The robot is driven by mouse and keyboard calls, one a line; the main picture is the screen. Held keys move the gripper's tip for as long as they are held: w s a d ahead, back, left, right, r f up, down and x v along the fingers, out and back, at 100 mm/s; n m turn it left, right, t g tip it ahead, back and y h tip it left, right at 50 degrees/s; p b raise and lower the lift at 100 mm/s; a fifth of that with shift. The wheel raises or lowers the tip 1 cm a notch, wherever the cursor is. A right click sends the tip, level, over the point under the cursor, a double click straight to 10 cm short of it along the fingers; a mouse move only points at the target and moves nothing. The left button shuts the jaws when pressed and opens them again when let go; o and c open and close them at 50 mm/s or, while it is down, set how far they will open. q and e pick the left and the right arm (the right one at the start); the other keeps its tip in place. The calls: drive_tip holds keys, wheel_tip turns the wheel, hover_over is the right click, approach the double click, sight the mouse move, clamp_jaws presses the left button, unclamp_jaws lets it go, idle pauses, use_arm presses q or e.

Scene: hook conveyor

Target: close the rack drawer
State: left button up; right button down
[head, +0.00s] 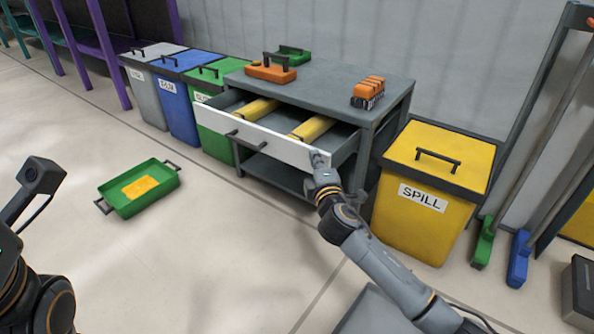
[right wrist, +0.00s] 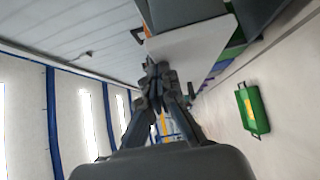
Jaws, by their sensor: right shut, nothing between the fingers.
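My right gripper (head: 318,156) is shut and empty at the right end of the drawer front. In the right wrist view the shut fingertips (right wrist: 157,66) are by the white drawer front (right wrist: 195,50); whether they touch it I cannot tell. In the head view, part of my left arm shows at the lower left, but I cannot make out its fingers.
A yellow SPILL bin (head: 430,190) stands right of the rack. Green (head: 212,130), blue and grey bins stand left of it. A green tray (head: 145,200) lies on the floor. Floor before the drawer is clear.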

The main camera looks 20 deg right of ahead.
drive_tip(key=w+d, duration=0.2)
drive_tip(key=d, duration=0.1)
drive_tip(key=w+d, duration=0.3)
drive_tip(key=d, duration=0.1)
drive_tip(key=w+d, duration=0.2)
drive_tip(key=d, duration=0.2)
drive_tip(key=shift+w+d+p, duration=0.1)
drive_tip(key=shift+w+p, duration=0.1)
drive_tip(key=shift+p, duration=0.1)
